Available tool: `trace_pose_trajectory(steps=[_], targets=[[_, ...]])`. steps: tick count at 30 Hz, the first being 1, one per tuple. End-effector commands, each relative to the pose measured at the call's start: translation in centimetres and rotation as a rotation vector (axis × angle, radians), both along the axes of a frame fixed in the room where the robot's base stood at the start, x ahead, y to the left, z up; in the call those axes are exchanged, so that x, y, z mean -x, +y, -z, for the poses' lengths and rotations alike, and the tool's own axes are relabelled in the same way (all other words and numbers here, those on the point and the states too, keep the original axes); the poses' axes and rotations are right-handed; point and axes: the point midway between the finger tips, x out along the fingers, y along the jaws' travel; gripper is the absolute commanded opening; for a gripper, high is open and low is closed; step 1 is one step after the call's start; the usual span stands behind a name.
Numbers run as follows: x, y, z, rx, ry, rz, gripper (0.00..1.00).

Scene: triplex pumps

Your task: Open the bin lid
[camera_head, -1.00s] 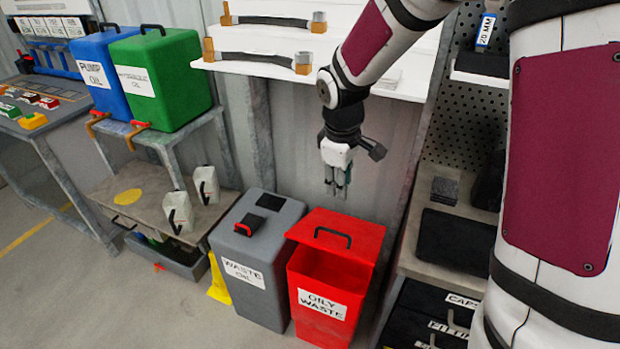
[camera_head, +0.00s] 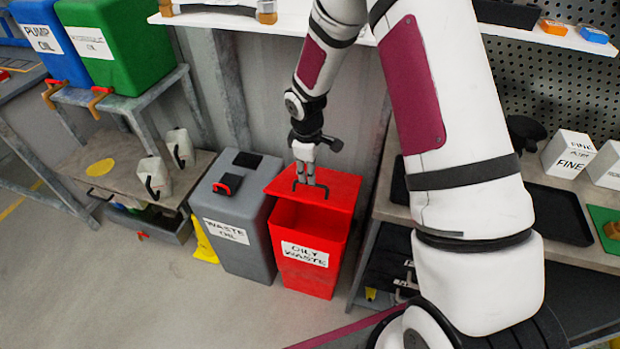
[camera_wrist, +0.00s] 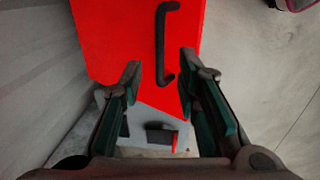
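The red bin (camera_head: 306,268), labelled OILY WASTE, stands on the floor. Its red lid (camera_head: 340,188) sits at the back of the top, and the red inside shows through a gap at the front. A black bar handle (camera_head: 322,192) is on the lid, partly covered by my gripper in the head view. My gripper (camera_head: 305,180) points down just over the handle. In the wrist view my gripper (camera_wrist: 160,68) is open and empty. There the handle (camera_wrist: 161,45) lies on the red lid (camera_wrist: 125,45), ahead of the gap between the fingers; contact cannot be told.
A grey WASTE OIL bin (camera_head: 240,250) stands close on the left. A bench (camera_head: 395,212) stands to the right, and a white shelf (camera_head: 225,20) hangs above behind my arm. Green (camera_head: 130,50) and blue (camera_head: 45,40) containers stand at far left. Floor in front is clear.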

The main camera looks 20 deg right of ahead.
Motion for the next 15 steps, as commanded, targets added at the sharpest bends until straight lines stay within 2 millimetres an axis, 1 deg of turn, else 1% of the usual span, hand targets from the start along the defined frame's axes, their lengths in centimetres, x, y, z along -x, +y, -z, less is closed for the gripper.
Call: trace_pose_trajectory(steps=[1,6,9,15], targets=[[0.0,0.0,1.0,0.000,0.004,-0.001,0.30],[-0.3,-0.2,3.2,0.001,0.001,0.000,0.30],[-0.4,-0.2,3.9,0.000,0.000,0.000,0.30],[-0.4,-0.3,4.3,0.001,-0.001,0.000,0.30]])
